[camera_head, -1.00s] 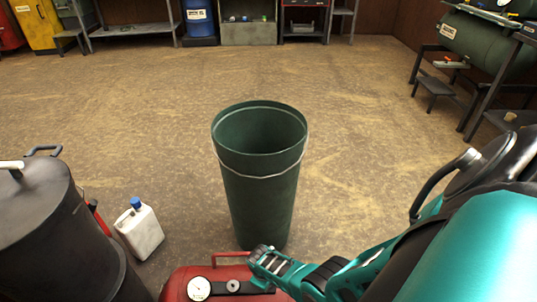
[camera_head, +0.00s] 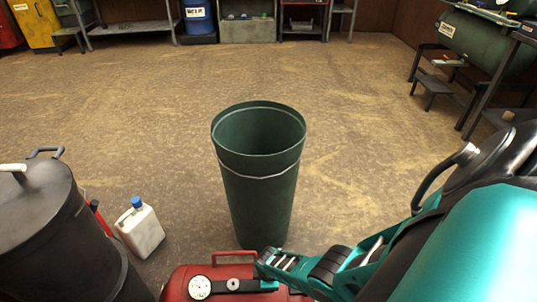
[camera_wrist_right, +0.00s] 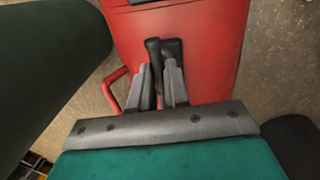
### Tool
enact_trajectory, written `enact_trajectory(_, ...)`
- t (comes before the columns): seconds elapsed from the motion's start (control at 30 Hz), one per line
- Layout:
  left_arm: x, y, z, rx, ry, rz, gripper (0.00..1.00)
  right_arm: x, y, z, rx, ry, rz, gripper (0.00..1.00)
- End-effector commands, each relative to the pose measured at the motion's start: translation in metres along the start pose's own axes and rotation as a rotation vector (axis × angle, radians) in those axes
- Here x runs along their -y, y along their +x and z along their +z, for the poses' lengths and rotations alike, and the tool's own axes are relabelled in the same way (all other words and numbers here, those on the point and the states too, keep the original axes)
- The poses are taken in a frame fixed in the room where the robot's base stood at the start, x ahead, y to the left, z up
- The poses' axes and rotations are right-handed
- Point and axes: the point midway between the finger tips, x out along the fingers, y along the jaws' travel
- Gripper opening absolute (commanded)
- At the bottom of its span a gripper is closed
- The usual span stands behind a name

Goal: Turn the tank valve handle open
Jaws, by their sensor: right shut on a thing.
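The red tank (camera_head: 180,283) lies at the bottom of the head view, with a white round gauge (camera_head: 200,287) and a dark strip on top. It also fills the top of the right wrist view (camera_wrist_right: 215,70). The black valve handle (camera_wrist_right: 153,47) rises between the grey fingers of my right gripper (camera_wrist_right: 160,75), which is shut on it. A dark fitting sits right beside the handle. In the head view my teal right gripper (camera_head: 266,268) is over the tank's right part and hides the handle. My left gripper is out of view.
A tall green bin (camera_head: 258,190) stands just behind the tank. A dark drum (camera_head: 50,240) and a white jug with a blue cap (camera_head: 141,230) stand to the left. The floor beyond is open, with shelves along the back wall.

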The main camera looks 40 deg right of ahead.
Motion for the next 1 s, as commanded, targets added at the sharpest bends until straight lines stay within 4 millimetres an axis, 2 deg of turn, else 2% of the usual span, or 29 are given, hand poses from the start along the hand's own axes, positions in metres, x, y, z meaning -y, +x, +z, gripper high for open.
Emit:
enact_trajectory(0.37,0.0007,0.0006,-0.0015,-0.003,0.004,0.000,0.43,-0.0041,-0.0003,0.0008,-0.001,-0.008,0.009,0.00)
enact_trajectory(0.4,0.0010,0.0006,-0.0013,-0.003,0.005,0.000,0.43,-0.0041,-0.0003,0.0007,-0.001,-0.008,0.009,0.18)
enact_trajectory(0.63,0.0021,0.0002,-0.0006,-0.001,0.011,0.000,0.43,-0.0023,-0.0002,0.0002,-0.001,-0.006,0.005,0.40)
enact_trajectory(0.87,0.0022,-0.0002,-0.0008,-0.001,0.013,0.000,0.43,-0.0012,-0.0007,-0.0002,-0.001,-0.004,0.003,0.40)
enact_trajectory(1.0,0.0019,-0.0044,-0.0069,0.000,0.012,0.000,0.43,-0.0014,-0.0086,-0.0002,-0.002,-0.005,0.002,0.40)
